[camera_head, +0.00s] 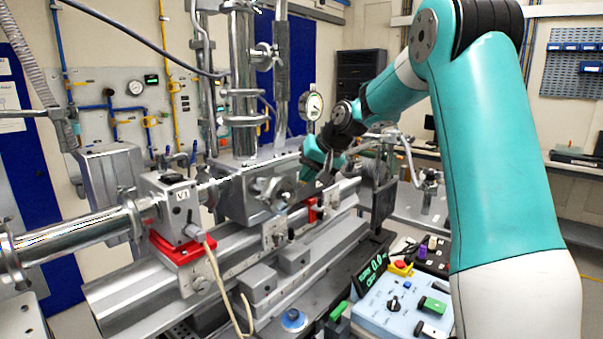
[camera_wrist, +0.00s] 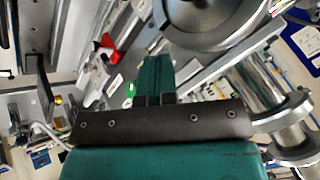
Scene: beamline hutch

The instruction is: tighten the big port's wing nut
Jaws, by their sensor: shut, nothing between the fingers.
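My gripper (camera_head: 322,168) is beside the front of the metal chamber (camera_head: 240,205). In the wrist view its teal fingers (camera_wrist: 153,70) are together with nothing between them. A round metal port flange (camera_head: 277,190) faces out from the chamber, just left of my gripper. A large round flange (camera_wrist: 208,22) fills the top of the wrist view, close to the fingertips but not visibly gripped; it appears to be the same port. I cannot make out its wing nut in either view.
A valve box (camera_head: 172,208) on a red base joins the beam pipe (camera_head: 75,240) at left. A dial gauge (camera_head: 312,105) stands behind my gripper. A rail bench (camera_head: 215,270) runs below. A blue control box (camera_head: 400,305) stands at front right.

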